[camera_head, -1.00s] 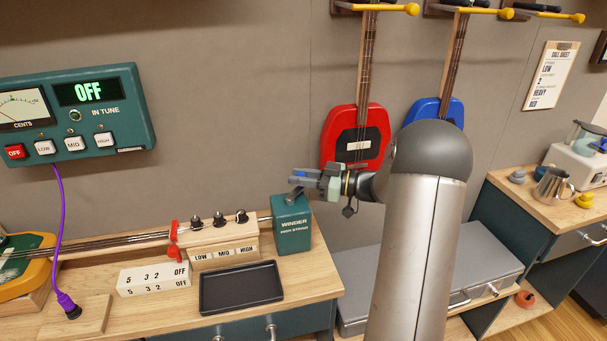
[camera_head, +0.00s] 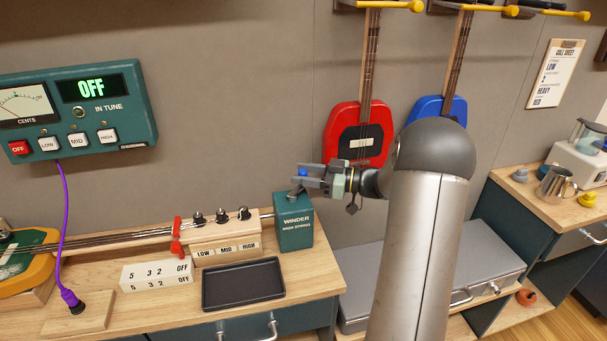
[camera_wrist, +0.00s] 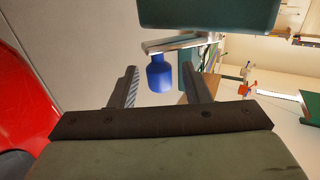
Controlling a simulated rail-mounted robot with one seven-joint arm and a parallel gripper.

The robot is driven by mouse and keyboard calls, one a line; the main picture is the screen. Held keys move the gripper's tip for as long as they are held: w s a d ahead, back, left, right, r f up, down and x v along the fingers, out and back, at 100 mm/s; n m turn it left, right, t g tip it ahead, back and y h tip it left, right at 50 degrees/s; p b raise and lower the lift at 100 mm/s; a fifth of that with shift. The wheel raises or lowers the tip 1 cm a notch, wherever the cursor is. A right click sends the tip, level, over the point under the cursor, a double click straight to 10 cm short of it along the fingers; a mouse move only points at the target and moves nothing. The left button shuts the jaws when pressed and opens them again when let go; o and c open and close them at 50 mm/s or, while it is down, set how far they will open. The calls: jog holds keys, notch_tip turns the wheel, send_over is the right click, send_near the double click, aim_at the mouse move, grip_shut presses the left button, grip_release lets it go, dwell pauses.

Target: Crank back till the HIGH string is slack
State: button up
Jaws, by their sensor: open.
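The green winder box (camera_head: 294,222), labelled WINDER HIGH STRING, stands at the right end of the workbench, and its edge also shows at the top of the wrist view (camera_wrist: 208,14). Its crank has a metal arm (camera_wrist: 180,42) and a blue knob (camera_wrist: 160,74). My gripper (camera_head: 299,178) is at the crank above the box, open. In the wrist view its two fingers (camera_wrist: 163,88) stand either side of the blue knob, with gaps on both sides. The strings run along the neck (camera_head: 120,236) to the LOW, MID and HIGH pegs (camera_head: 222,215).
The green tuner (camera_head: 78,108) on the wall reads OFF. A black tray (camera_head: 243,284) and a white block marked 5 3 2 OFF (camera_head: 157,274) lie on the bench. Red (camera_head: 344,122) and blue (camera_head: 428,105) guitars hang behind my arm.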

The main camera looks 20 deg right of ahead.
jog(key=b+v, duration=0.1)
jog(key=v, duration=1.6)
jog(key=shift+b, duration=0.3)
